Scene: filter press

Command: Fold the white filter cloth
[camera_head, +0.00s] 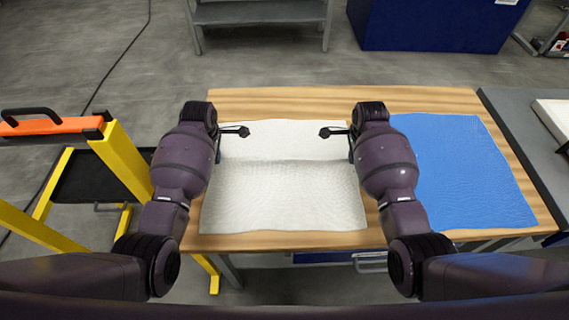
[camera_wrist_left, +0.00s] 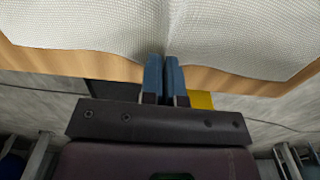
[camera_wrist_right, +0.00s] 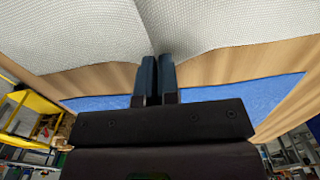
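The white filter cloth (camera_head: 285,195) lies on the wooden table, in the left half of its top. A crease crosses it, and its far part looks paler and smoother than the near part. My left gripper (camera_head: 243,131) is at its far left edge and my right gripper (camera_head: 325,132) at its far right edge. In the left wrist view the fingers (camera_wrist_left: 164,58) are close together with the cloth (camera_wrist_left: 90,25) running in to them. In the right wrist view the fingers (camera_wrist_right: 157,60) are close together, and the cloth (camera_wrist_right: 70,35) creases toward them. The fingertips are partly hidden.
A blue cloth (camera_head: 465,170) lies flat on the right half of the wooden table (camera_head: 290,240). A yellow cart with an orange top bar (camera_head: 50,126) stands at the left. A grey bench (camera_head: 520,125) adjoins on the right. A strip of bare wood (camera_head: 280,103) runs along the far edge.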

